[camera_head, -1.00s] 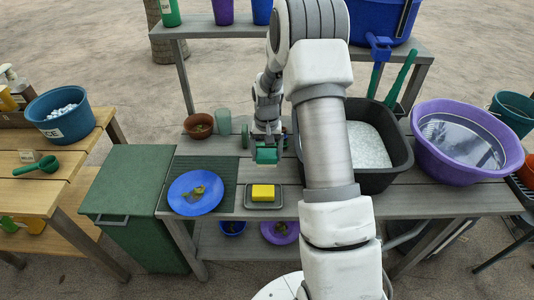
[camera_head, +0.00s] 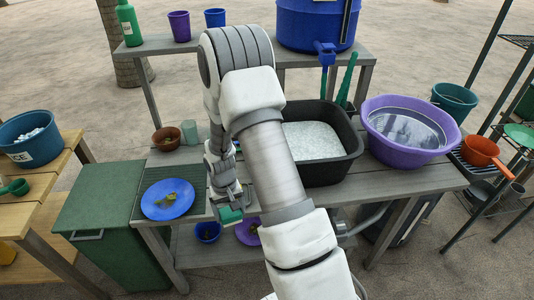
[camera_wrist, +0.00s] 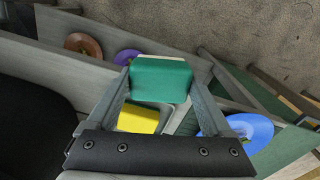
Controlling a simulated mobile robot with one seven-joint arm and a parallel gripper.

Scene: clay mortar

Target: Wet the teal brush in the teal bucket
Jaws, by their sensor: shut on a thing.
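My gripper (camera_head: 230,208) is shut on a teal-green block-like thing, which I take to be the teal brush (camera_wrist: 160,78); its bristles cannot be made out. In the head view the brush (camera_head: 230,215) is at the table's front edge, right of the blue plate. The teal bucket (camera_head: 455,100) stands at the far right, beyond the purple basin and well away from my gripper. Its inside is too small to read.
A yellow sponge (camera_wrist: 139,119) shows below the brush in the wrist view. The blue plate (camera_head: 168,205), black tub (camera_head: 345,165) and purple basin (camera_head: 392,146) stand on the table. A rack with an orange pot (camera_head: 480,152) is at right. Open floor lies front right.

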